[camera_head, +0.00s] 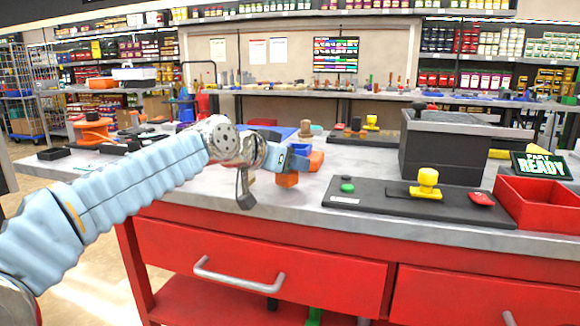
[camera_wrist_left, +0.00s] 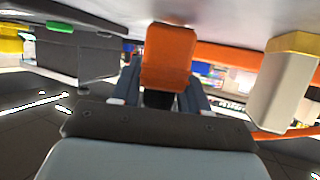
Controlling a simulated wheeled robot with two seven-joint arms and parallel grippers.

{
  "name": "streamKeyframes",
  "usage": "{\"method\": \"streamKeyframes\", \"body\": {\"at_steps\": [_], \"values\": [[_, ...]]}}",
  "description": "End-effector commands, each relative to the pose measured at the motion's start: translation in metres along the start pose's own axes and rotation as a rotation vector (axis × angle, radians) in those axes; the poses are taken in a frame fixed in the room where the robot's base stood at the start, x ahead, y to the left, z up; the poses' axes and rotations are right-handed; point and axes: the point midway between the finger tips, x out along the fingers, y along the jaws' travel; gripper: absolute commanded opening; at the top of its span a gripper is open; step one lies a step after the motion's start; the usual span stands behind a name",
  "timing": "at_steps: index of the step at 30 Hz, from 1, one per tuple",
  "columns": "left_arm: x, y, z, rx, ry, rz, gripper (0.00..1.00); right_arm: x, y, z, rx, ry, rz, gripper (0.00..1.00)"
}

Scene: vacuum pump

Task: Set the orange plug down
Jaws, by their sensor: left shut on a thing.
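My left gripper (camera_head: 299,158) reaches in from the left, low over the near part of the grey bench top. It is shut on the orange plug (camera_head: 316,160). The left wrist view shows the plug (camera_wrist_left: 168,58) as an orange block between the dark fingers (camera_wrist_left: 158,98). Another orange patch (camera_head: 287,180) shows just under the fingers in the head view; I cannot tell if it is part of the plug. Whether the plug touches the bench is unclear. My right gripper is not in view.
To the right, a black board (camera_head: 380,201) carries a green knob (camera_head: 347,185) and a yellow plug (camera_head: 426,184). A grey box (camera_head: 440,150) stands behind it. A red bin (camera_head: 540,205) is at the far right. The bench's front edge is close to the gripper.

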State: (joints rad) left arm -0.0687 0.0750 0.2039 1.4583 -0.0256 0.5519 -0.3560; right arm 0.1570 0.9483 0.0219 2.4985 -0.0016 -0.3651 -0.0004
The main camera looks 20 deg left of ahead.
Motion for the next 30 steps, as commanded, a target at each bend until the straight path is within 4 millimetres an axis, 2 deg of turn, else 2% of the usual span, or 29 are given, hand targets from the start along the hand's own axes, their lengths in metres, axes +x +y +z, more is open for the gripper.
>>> {"method": "streamKeyframes", "body": {"at_steps": [12,13,17,27,30], "values": [[0.003,0.000,0.007,-0.001,0.000,0.000,0.13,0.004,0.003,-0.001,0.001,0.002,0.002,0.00],[0.002,0.000,0.006,-0.001,0.000,0.000,0.49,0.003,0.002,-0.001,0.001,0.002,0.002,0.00],[0.002,0.000,0.006,-0.001,0.000,0.000,0.69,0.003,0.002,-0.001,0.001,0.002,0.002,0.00],[0.001,0.000,0.002,-0.001,0.000,0.000,0.70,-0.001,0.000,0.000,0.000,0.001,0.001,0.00],[-0.011,-0.001,0.003,-0.002,0.003,-0.002,0.70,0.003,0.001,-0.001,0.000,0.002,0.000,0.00]]}}
